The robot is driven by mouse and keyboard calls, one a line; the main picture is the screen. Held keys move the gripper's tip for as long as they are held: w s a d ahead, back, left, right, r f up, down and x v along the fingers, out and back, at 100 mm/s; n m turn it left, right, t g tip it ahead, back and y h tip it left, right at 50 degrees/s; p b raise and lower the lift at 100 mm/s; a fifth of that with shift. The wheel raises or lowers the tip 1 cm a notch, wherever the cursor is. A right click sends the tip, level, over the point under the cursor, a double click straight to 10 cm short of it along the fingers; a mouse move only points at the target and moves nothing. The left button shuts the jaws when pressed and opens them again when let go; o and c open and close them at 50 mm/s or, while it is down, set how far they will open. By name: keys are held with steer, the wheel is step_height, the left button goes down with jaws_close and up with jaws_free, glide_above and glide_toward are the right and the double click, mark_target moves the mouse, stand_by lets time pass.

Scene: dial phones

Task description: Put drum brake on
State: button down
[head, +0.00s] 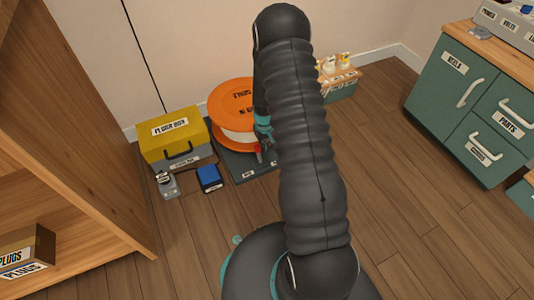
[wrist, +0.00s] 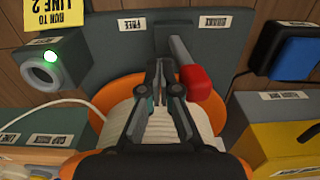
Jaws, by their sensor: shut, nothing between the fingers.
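The drum is an orange-flanged spool (head: 233,107) wound with white cable, standing on a dark base plate (head: 238,165) on the floor. In the wrist view its white winding (wrist: 130,125) lies behind my fingers. The brake lever has a grey shaft and a red handle (wrist: 196,82). It stands between the labels FREE (wrist: 133,24) and BRAKE (wrist: 213,22), with the handle on the BRAKE side. My gripper (wrist: 165,66) is shut and empty, just left of the red handle in the wrist view. I cannot tell whether they touch. My arm hides part of the drum in the head view.
A yellow-lidded box (head: 173,132), a small grey device (head: 166,184) and a blue box (head: 209,178) stand left of the drum. A grey box with a green light (wrist: 50,57) shows in the wrist view. Teal cabinets (head: 462,110) stand right.

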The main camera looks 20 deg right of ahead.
step_height(320, 180, up, 7)
steer(key=d+p, duration=0.1)
steer(key=p, duration=0.2)
steer(key=shift+d+p, duration=0.2)
steer(key=shift+p, duration=0.15)
stand_by(0.6)
steer(key=s+a+r+t+p, duration=0.1)
steer(key=s+a+r, duration=0.3)
steer(key=s+r, duration=0.5)
steer(key=s+a+r+t+p, duration=0.2)
steer(key=s+r, duration=0.7)
steer(key=r, duration=1.2)
steer(key=s+a+r+t+p, duration=0.1)
steer(key=s+a+r, duration=0.6)
steer(key=r, duration=0.9)
steer(key=s+t, duration=0.1)
steer(key=s, duration=0.2)
steer(key=shift+t+p, duration=0.3)
